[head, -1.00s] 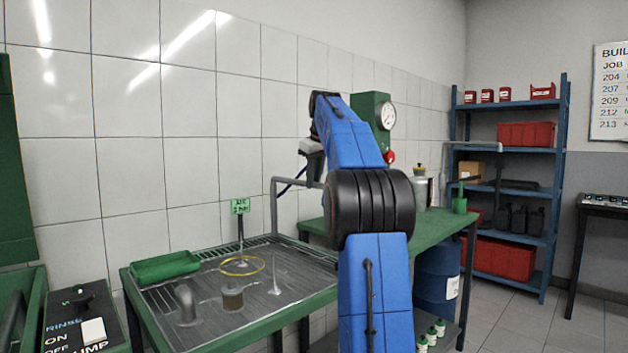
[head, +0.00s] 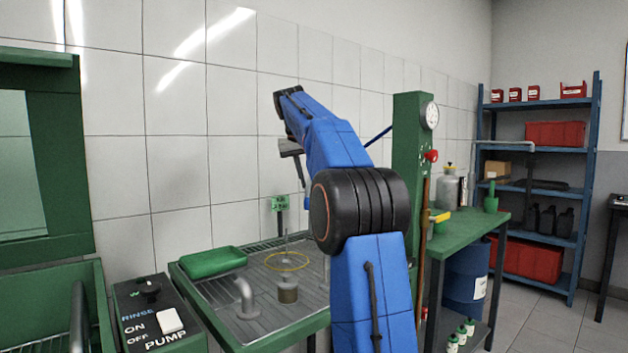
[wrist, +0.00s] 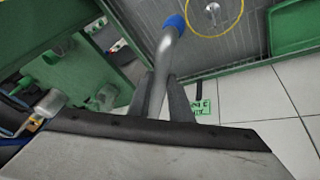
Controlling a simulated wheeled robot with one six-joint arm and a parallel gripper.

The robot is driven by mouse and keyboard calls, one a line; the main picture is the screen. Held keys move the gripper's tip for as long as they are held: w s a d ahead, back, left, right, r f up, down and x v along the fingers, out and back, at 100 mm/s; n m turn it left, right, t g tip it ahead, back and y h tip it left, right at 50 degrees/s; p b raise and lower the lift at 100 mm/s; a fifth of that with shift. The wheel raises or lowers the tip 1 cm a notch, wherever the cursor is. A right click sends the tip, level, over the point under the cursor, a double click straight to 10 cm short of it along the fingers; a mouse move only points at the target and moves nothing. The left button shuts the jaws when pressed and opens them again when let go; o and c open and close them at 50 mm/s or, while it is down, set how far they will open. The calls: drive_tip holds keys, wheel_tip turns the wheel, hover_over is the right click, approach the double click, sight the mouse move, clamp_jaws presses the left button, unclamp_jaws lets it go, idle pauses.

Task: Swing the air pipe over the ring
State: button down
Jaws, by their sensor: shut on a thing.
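My gripper (head: 299,168) is above the grated wash table (head: 238,322), near the tiled wall. In the wrist view, its two dark fingers (wrist: 166,95) are shut on the air pipe (wrist: 160,72), a grey metal tube with a blue tip (wrist: 175,22). The yellow ring (head: 287,261) lies over the grating. It also shows at the top of the wrist view (wrist: 191,29), where the blue tip appears beside it, just left of its outline. The height of the tip above the ring is hard to judge. My arm hides part of the table.
A green tray (head: 213,262), a grey bent spout (head: 246,297) and a small cylinder (head: 288,292) stand on the wash table. A green sign (head: 280,203) is behind the ring. A pump control box (head: 160,322) is front left, and a green column (head: 408,160) stands right.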

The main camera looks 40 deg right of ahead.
drive_tip(key=w+a+m+g, duration=0.1)
drive_tip(key=w+a+m, duration=0.2)
drive_tip(key=w+a, duration=0.1)
drive_tip(key=shift+w+h, duration=0.3)
drive_tip(key=shift+w, duration=0.05)
drive_tip(key=shift+a, duration=0.15)
drive_tip(key=c, duration=1.6)
unclamp_jaws()
drive_tip(key=shift+w, duration=0.1)
